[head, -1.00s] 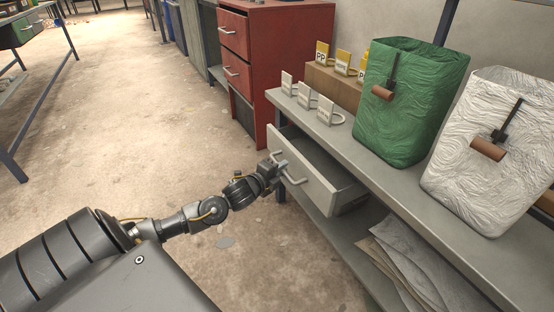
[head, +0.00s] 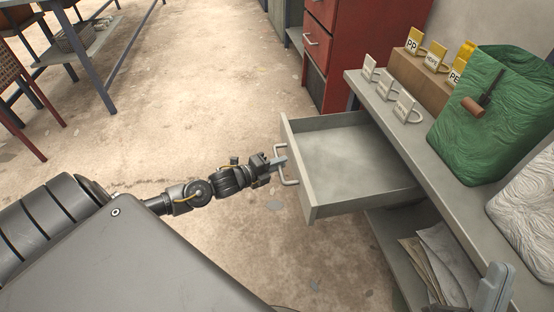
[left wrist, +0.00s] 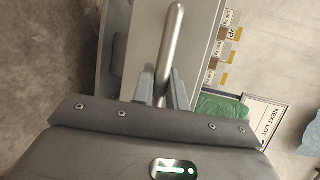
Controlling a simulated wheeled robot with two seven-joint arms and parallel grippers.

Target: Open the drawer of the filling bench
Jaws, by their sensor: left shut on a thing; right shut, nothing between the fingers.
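The grey drawer (head: 310,188) of the filling bench (head: 408,158) stands far out from under the bench top, and its inside looks empty. My left gripper (head: 279,164) is at the drawer front, shut on the drawer handle (head: 290,180). In the left wrist view the handle (left wrist: 172,45) is a round metal bar running between the two fingers (left wrist: 162,88). My right gripper (head: 492,290) shows only in part at the lower right of the head view, in front of the bench and apart from the drawer, shut and empty.
Paper sacks (head: 440,265) lie on the lower shelf. A red cabinet (head: 375,45) stands behind.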

